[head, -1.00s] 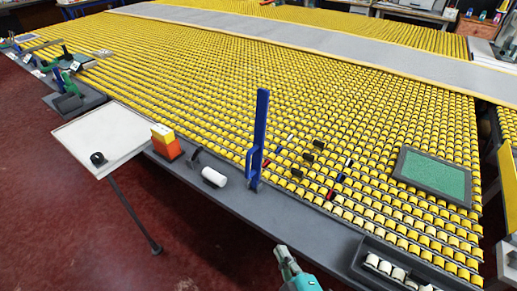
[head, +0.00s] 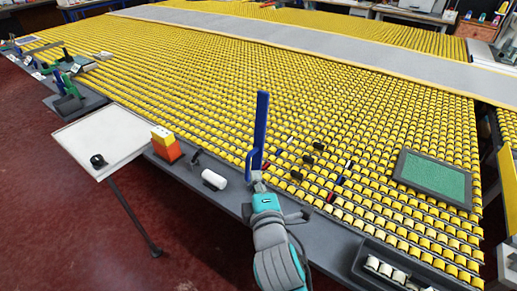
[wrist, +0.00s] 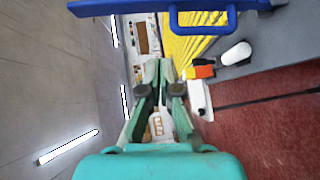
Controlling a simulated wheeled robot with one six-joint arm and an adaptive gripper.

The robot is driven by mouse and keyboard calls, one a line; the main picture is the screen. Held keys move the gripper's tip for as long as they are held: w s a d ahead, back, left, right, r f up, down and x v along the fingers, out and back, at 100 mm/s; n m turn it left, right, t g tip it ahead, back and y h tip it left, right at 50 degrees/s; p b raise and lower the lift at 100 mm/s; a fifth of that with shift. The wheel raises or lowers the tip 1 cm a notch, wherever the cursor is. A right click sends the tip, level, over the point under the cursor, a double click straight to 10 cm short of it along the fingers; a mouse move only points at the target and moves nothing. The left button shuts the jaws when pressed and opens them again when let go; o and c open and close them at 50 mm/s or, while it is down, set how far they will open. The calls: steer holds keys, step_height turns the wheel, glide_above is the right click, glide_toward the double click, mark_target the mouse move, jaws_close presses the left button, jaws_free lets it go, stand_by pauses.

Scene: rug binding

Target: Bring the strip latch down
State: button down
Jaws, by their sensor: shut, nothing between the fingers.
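The strip latch looks to be the blue lever (head: 261,125), which stands upright on the grey table edge. A looped blue handle sticks out from its lower part. In the wrist view the blue lever (wrist: 120,7) runs across the top, with its loop handle (wrist: 202,18) above and right of my fingers. My gripper (head: 257,180) is in front of the lever's lower end in the head view and hides its base. In the wrist view my gripper (wrist: 158,68) is shut and empty. The wrist view shows a gap between my fingertips and the handle, but I cannot tell its depth.
A white roll (head: 214,179) and an orange and yellow block (head: 165,146) stand left of the lever on the grey edge. A white side table (head: 75,135) is further left. A tray of white rolls (head: 372,262) is at right. Yellow rollers (head: 330,110) cover the table.

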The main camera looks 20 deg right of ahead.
steer(key=shift+w, duration=0.1)
glide_toward(257, 141)
steer(key=w+a, duration=0.2)
steer(key=w, duration=0.1)
steer(key=shift+w+a+f, duration=0.1)
steer(key=shift+w+a, duration=0.15)
steer(key=shift+w, duration=0.05)
steer(key=shift+w+d+f, duration=0.25)
steer(key=shift+w+d, duration=0.8)
steer(key=shift+d, duration=0.15)
steer(key=shift+w+d, duration=0.3)
steer(key=shift+d, duration=0.1)
steer(key=shift+d, duration=0.1)
